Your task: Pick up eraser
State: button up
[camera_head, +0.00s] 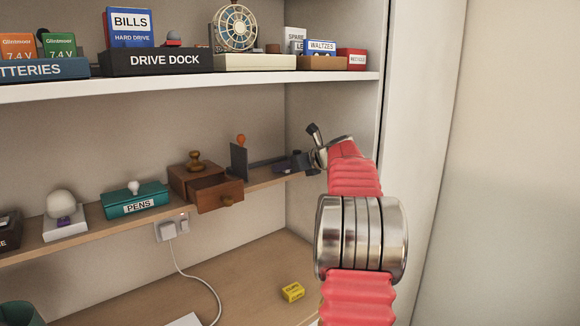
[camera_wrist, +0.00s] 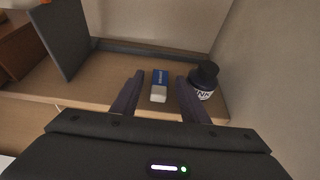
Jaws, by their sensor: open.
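The eraser (camera_wrist: 159,86), a small block with a blue sleeve and a white end, lies on the wooden shelf in the wrist view. My gripper (camera_wrist: 160,75) is open, with one dark finger on each side of the eraser. Gaps show between the fingers and the eraser, and I cannot tell how high the fingertips are above the shelf. In the head view my gripper (camera_head: 302,158) is at the right end of the middle shelf. I cannot make out the eraser there.
A dark ink bottle (camera_wrist: 204,80) stands just right of the right finger. An upright grey panel (camera_wrist: 64,40) stands to the left, and a side wall (camera_wrist: 265,70) is at right. A wooden drawer box (camera_head: 206,188) is further left. A yellow block (camera_head: 292,292) lies on the desk below.

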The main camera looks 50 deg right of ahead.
jog(key=shift+c, duration=0.3)
grip_shut()
jog(key=shift+s, duration=0.1)
jog(key=shift+s+a, duration=0.15)
jog(key=shift+s, duration=1)
jog(key=shift+o, duration=0.2)
grip_release()
jog(key=shift+s, duration=0.1)
